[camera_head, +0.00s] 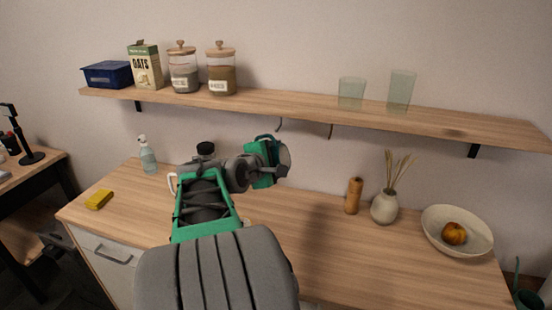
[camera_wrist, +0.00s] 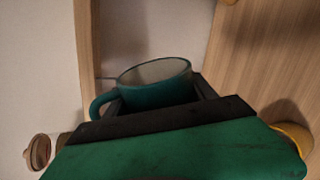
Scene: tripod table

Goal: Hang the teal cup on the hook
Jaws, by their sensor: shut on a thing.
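The teal cup (camera_wrist: 160,92) is between the black fingers of my gripper (camera_wrist: 160,100) in the wrist view, with its pale inside showing. Its handle points left in that view, towards the shelf edge. In the head view, my gripper (camera_head: 264,160) is below the shelf, just left of and below the left dark hook (camera_head: 279,125). The cup is mostly hidden there; a dark teal curve shows at the gripper's top. A thin dark line (camera_wrist: 108,77) between shelf and cup looks like a hook. The cup seems apart from the hook, but contact is unclear.
A second hook (camera_head: 331,131) hangs farther right under the shelf (camera_head: 300,106). Jars, a box and two glasses (camera_head: 351,93) stand on the shelf. A wooden mill (camera_head: 353,195), a vase (camera_head: 384,207) and a bowl (camera_head: 436,240) stand on the counter's right.

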